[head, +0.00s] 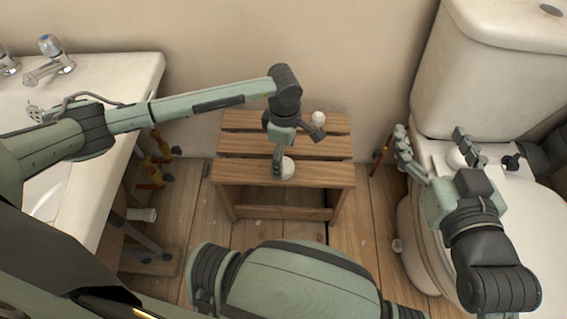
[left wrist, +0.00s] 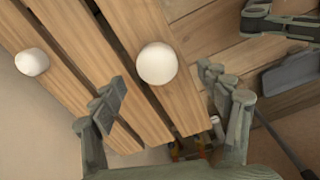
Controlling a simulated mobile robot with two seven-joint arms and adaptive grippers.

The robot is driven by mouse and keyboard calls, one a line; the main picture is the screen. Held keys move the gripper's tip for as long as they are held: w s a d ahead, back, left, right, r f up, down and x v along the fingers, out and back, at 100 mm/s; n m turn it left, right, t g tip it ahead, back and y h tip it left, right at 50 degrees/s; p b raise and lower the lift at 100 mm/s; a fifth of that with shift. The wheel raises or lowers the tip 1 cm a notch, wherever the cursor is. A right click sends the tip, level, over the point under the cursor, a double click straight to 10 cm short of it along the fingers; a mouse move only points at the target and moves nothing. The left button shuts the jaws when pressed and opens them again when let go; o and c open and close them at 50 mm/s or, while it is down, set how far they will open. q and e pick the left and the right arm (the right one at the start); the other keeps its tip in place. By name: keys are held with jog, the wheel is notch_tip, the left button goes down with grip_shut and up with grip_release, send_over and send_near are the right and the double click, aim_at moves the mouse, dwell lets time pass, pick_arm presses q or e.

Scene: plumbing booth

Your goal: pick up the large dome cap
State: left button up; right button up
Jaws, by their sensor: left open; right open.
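A larger white dome cap (head: 287,168) sits on the front slat of the wooden stool (head: 240,174). It also shows in the left wrist view (left wrist: 157,63), just past my fingertips and roughly in line with the gap between them. A smaller white cap (head: 318,117) stands on the back slat, and in the left wrist view (left wrist: 31,62) it is at the far left. My left gripper (head: 298,150) is open above the stool, with one finger partly in front of the larger cap. I see no contact for certain. My right gripper (head: 432,143) is open over the toilet.
A toilet (head: 500,90) stands at the right, with a small white rounded item (head: 457,158) by my right gripper. A sink (head: 110,75) is at the left. Orange-handled tools (head: 155,172) and a white roll (head: 141,214) lie beneath it.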

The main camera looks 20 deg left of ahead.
aim_at(288, 164)
pick_arm(q)
jog(key=f, duration=0.4)
jog(key=shift+w+a+f, duration=0.2)
jog(key=shift+w+f, duration=0.05)
jog(key=shift+f, duration=0.05)
pick_arm(e)
jog(key=r, duration=0.1)
jog(key=a+r+t, duration=0.1)
jog(key=r+y, duration=0.1)
jog(key=shift+w+a+t, duration=0.1)
jog(key=shift+a+t, duration=0.2)
pick_arm(q)
jog(key=c, duration=0.9)
